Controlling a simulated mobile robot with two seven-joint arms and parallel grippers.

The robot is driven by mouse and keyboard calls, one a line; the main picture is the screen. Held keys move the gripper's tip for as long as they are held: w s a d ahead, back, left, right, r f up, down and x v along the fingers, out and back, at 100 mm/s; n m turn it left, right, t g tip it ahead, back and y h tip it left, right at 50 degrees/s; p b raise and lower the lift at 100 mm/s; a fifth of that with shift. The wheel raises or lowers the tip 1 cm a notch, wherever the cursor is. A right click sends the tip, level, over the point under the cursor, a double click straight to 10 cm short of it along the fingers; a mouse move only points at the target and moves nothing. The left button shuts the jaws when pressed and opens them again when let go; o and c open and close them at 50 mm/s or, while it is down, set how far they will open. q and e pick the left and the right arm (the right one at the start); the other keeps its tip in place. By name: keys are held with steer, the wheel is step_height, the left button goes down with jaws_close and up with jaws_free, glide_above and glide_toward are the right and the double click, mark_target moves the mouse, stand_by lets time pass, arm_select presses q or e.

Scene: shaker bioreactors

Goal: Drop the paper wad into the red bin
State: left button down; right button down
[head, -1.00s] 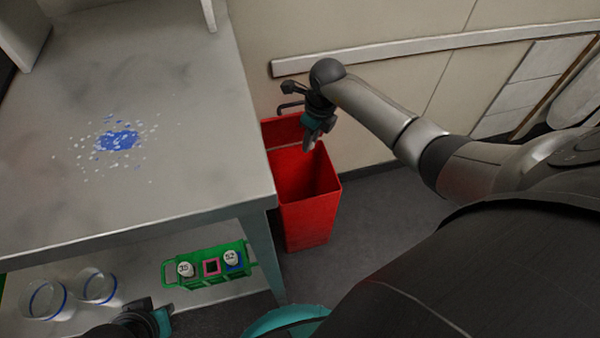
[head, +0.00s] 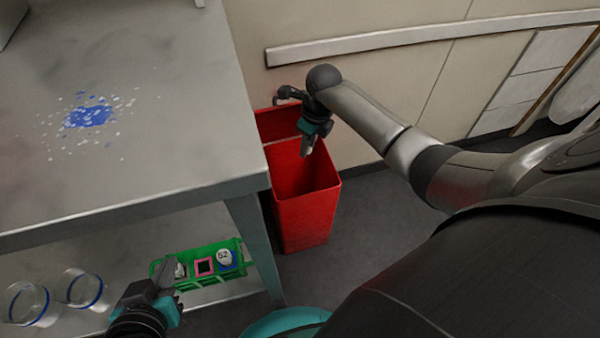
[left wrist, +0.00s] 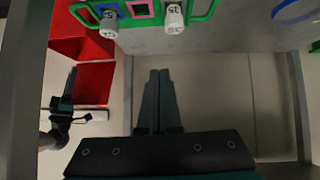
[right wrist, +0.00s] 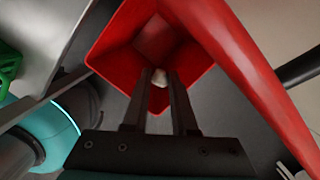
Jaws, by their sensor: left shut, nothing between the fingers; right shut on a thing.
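The red bin (head: 306,215) stands on the floor to the right of the bench, its open top facing up. My right gripper (head: 306,150) is over the bin's opening, fingers pointing down. In the right wrist view the small off-white paper wad (right wrist: 159,77) sits between the fingertips, with the bin's inside (right wrist: 115,52) beneath it. In the head view the wad is too small to make out clearly. My left gripper (head: 170,283) is shut and empty, in front of the lower shelf near the green rack. In the left wrist view its fingertips (left wrist: 160,75) touch each other.
The green rack (head: 190,283) with white-capped bottles is on the lower shelf, beside blue-rimmed glass vessels (head: 85,289). The steel bench (head: 150,165) above carries a blue and white spill (head: 90,116). A second red bin part (head: 275,122) is behind, near the wall rail (head: 400,40).

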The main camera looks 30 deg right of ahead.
arm_select(q)
steer(key=shift+w+d+r+t+h, duration=0.1)
steer(key=shift+w+d+t+h, duration=0.1)
steer(key=shift+d+t, duration=0.15)
steer(key=shift+w+d+r+t+h, duration=0.15)
steer(key=shift+d+t+h, duration=0.1)
steer(key=shift+d, duration=0.15)
arm_select(e)
steer(key=shift+f, duration=0.35)
arm_select(q)
steer(key=shift+f, duration=0.1)
arm_select(e)
steer(key=c, duration=0.6)
jaws_free()
steer(key=shift+r, duration=0.1)
